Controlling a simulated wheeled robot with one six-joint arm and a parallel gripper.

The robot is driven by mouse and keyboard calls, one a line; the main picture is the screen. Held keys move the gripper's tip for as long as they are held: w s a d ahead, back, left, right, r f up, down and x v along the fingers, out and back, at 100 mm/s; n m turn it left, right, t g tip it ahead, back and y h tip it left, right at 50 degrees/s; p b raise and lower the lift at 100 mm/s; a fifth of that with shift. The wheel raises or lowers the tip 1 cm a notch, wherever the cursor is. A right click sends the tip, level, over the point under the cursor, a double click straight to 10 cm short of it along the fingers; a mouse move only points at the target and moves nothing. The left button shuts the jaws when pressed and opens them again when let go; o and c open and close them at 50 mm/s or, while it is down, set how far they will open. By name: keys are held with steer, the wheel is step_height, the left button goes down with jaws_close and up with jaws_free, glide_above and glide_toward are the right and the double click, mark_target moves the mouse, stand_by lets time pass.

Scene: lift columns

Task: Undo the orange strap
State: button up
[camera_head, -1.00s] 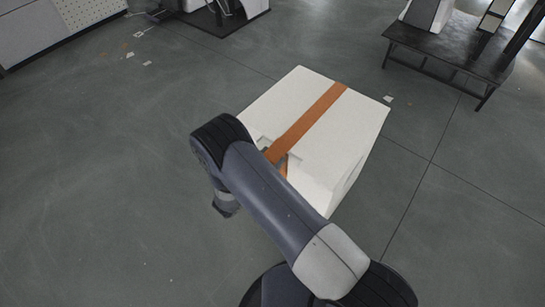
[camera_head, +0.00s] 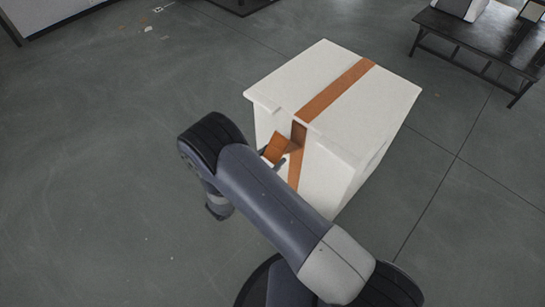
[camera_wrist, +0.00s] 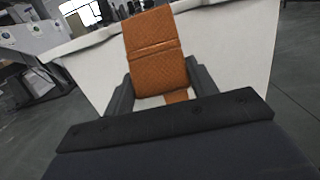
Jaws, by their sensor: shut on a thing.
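A white box (camera_head: 325,85) stands on the floor with an orange strap (camera_head: 338,88) across its top and down its near face. A loose end of the strap (camera_head: 278,147) sticks out from that face, left of the part that runs down. My gripper (camera_head: 272,158) is shut on this end, partly hidden behind my arm. In the wrist view, my gripper (camera_wrist: 162,88) has one dark finger on each side of the quilted orange strap end (camera_wrist: 155,60). A lower bit of orange strap (camera_wrist: 176,96) shows below it against the white box (camera_wrist: 225,45).
A dark low table (camera_head: 480,40) stands at the upper right. Small scraps (camera_head: 148,28) lie on the floor at the upper left. The grey floor around the box is otherwise clear.

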steer(key=shift+d+f+b, duration=0.1)
steer(key=shift+f+b, duration=0.3)
steer(key=shift+f, duration=0.25)
steer(key=shift+r+t, duration=0.1)
steer(key=shift+t, duration=0.2)
steer(key=o, duration=1.4)
steer(key=shift+w, duration=0.1)
steer(key=p+v, duration=0.1)
steer(key=v, duration=0.9)
steer(key=shift+s+a+p, duration=0.3)
